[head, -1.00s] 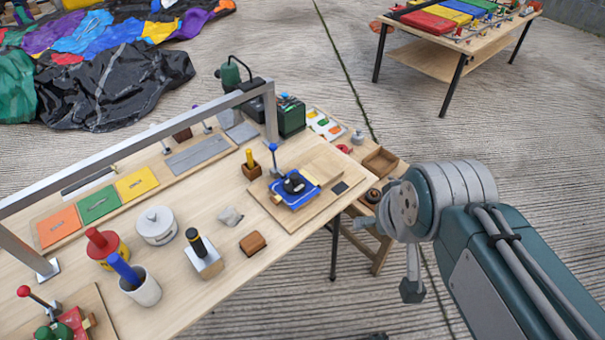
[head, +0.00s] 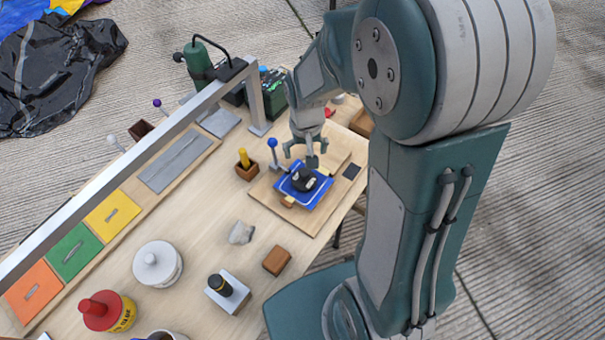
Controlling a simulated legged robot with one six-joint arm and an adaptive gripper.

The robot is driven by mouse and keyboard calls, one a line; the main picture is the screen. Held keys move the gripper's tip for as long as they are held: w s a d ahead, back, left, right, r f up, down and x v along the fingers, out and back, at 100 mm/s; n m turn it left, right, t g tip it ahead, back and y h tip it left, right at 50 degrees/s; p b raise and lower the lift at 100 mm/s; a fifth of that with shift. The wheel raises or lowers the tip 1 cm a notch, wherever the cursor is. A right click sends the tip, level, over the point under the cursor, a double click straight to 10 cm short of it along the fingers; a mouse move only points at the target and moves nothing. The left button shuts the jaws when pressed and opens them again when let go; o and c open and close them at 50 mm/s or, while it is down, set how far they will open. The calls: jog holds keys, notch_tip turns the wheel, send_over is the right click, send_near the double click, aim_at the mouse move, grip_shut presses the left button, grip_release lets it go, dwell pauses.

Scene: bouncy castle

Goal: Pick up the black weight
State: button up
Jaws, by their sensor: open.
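The black weight (head: 304,180) is a dark rounded lump sitting on a blue square (head: 319,192). The blue square lies on a light wooden board (head: 262,196) near the table's right edge. My gripper (head: 307,157) is just above and behind the weight in the picture, pointing down with its fingers spread. It is open and holds nothing. A fingertip overlaps the blue square's far edge in the picture; I cannot tell the exact height gap.
A blue-knobbed lever (head: 272,146) stands close left of my gripper. A small wooden box with a yellow peg (head: 246,166) is further left. A metal frame bar (head: 150,153) spans the table. A grey stone (head: 241,232) and brown block (head: 277,260) lie in front.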

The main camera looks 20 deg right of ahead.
aim_at(305, 172)
notch_tip(305, 172, down, 6)
jog(key=shift+a+f, duration=0.1)
jog(key=shift+a, duration=0.05)
notch_tip(305, 172, down, 5)
jog(key=shift+w+r, duration=0.1)
jog(key=shift+w, duration=0.05)
jog(key=shift+c, duration=0.3)
jog(key=c, duration=1.1)
jog(key=shift+c, duration=1.1)
jog(key=shift+s, duration=0.2)
grip_shut()
